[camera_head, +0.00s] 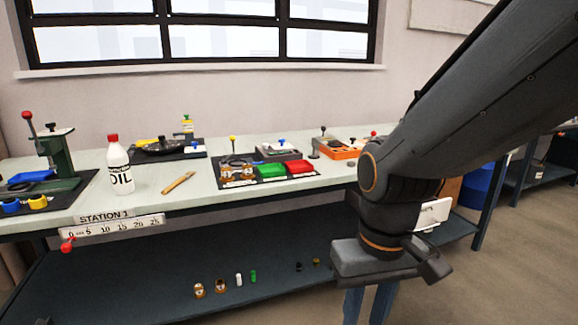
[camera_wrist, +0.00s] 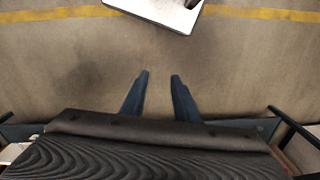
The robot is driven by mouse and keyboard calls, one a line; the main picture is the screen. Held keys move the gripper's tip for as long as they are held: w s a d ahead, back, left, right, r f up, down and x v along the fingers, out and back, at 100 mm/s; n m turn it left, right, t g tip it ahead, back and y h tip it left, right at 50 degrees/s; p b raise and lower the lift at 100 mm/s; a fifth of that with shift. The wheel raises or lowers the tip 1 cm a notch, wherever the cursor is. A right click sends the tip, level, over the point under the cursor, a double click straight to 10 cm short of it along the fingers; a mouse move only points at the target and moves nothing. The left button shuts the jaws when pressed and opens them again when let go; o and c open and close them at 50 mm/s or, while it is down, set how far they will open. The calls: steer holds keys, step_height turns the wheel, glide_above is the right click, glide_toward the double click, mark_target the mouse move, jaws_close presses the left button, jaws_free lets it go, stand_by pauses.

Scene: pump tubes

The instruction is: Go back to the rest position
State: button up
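My gripper (camera_head: 392,268) hangs at the end of my arm in the head view, pointing down in front of the workbench's front edge. Its dark body (camera_wrist: 165,150) fills the bottom of the wrist view. Its fingertips cannot be made out clearly, so I cannot tell whether it is open or shut. Nothing is seen in it. The wrist view looks down on bare floor (camera_wrist: 235,65), with two dark blue legs (camera_wrist: 134,98) beyond the gripper body.
Several small parts lie on the lower shelf (camera_head: 150,285). Open floor (camera_head: 490,270) lies at the right.

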steer(key=d+r+m+p, duration=0.2)
steer(key=d+r+p, duration=0.5)
steer(key=p, duration=0.6)
steer(key=shift+s+d+r+h, duration=0.25)
steer(key=shift+r+h, duration=0.05)
